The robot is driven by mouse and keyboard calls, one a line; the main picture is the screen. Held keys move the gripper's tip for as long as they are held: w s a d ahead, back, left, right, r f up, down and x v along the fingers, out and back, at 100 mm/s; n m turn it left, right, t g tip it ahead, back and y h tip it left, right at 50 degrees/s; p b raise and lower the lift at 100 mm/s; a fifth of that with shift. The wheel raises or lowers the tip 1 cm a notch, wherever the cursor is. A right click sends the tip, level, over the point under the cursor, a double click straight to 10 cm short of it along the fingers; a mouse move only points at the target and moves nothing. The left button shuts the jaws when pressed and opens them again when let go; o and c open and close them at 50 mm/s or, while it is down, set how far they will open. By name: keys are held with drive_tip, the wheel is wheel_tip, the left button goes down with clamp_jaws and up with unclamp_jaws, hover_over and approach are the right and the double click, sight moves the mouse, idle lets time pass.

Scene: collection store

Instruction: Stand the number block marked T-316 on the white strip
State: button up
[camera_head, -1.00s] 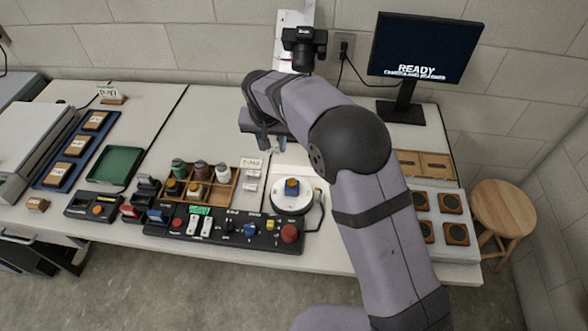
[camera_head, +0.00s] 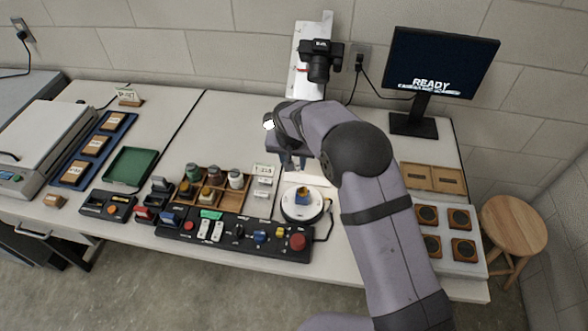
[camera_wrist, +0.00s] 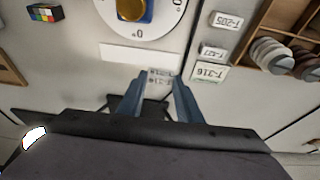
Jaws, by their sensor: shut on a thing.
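My gripper (camera_wrist: 157,92) is shut on a small pale block (camera_wrist: 160,76) with dark print, too small to read. The white strip (camera_wrist: 140,55) lies flat in the wrist view, just beyond the fingertips, between them and the round dial. It also shows behind the dial in the head view (camera_head: 312,179). The held block is beside the strip's near edge in the wrist view; I cannot tell its height above the table. A white piece marked T-316 (camera_wrist: 209,72) stands to the right of the fingers. In the head view my gripper (camera_head: 292,165) hides the block.
White blocks marked T-205 (camera_wrist: 228,21) and one less legible (camera_wrist: 213,52) are near the T-316 piece. A white round dial (camera_head: 302,214) with a yellow and blue knob is in front. A wooden tray of jars (camera_head: 218,204) and a black control panel (camera_head: 235,236) stand close by.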

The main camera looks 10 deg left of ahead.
drive_tip(key=shift+f+p, duration=0.45)
drive_tip(key=shift+f, duration=1.4)
drive_tip(key=shift+f, duration=0.15)
drive_tip(key=o, duration=1)
drive_tip(key=shift+r, duration=0.25)
drive_tip(key=b+v, duration=0.2)
drive_tip(key=v, duration=1)
drive_tip(key=shift+s+f, duration=0.1)
